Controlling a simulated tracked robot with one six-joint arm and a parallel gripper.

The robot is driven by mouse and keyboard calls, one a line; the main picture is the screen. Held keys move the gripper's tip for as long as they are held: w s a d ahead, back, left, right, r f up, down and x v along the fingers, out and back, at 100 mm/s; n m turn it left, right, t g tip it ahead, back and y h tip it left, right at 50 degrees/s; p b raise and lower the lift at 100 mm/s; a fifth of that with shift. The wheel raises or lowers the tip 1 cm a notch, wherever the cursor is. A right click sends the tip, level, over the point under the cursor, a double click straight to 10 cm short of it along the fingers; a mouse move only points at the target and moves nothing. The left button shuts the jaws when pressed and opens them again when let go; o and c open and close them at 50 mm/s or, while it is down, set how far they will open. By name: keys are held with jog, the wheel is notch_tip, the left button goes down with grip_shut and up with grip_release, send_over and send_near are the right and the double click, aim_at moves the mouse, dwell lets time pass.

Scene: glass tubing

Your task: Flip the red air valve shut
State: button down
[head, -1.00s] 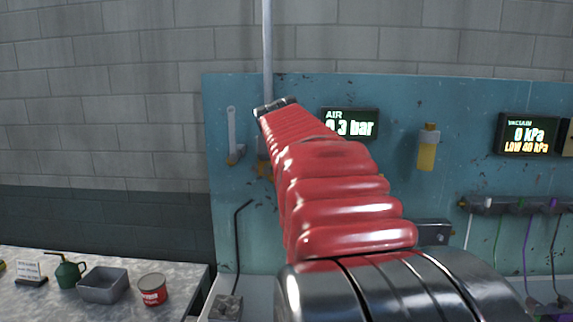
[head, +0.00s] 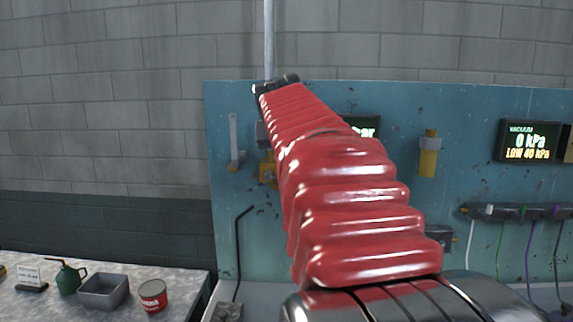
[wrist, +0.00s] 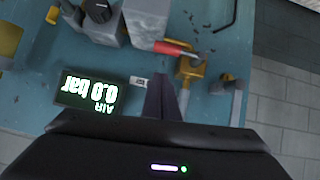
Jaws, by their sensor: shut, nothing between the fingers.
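The red air valve handle (wrist: 175,48) shows in the wrist view, lying sideways across from its brass valve body (wrist: 190,68). In the head view the brass body (head: 267,170) shows just left of my arm, and the red handle is hidden. My gripper (wrist: 166,80) is shut and empty, its fingertips short of the handle in the wrist view with a visible gap in the picture. The air display (wrist: 88,95) reads 0.0 bar in the wrist view. In the head view my arm covers most of it (head: 366,127).
A yellow cylinder (head: 429,155) and a vacuum display (head: 529,140) are to the right. The bench at left holds a tray (head: 104,291), a red can (head: 153,295) and an oil can (head: 67,278).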

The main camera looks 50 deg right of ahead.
jog(key=v, duration=0.7)
jog(key=shift+s+r, duration=0.25)
jog(key=shift+s, duration=0.1)
jog(key=shift+a, duration=0.1)
jog(key=s+a+f+n+y, duration=0.1)
jog(key=a+f+n+y, duration=0.1)
jog(key=a+f, duration=0.55)
jog(key=a+f+n+y, duration=0.2)
jog(key=a+f, duration=0.3)
jog(key=f, duration=0.6)
jog(key=s+a+f+n+y, duration=0.1)
jog(key=s+a+f, duration=0.2)
jog(key=a+f, duration=0.2)
jog(key=s+a+f+n+y, duration=0.2)
jog(key=s+a+f, duration=0.2)
jog(key=a, duration=0.6)
jog(key=s+a+f+n+g+y, duration=0.1)
jog(key=s+a+f+n+y, duration=0.1)
jog(key=s+a+f, duration=0.2)
jog(key=a+f, duration=0.3)
jog(key=shift+a, duration=0.35)
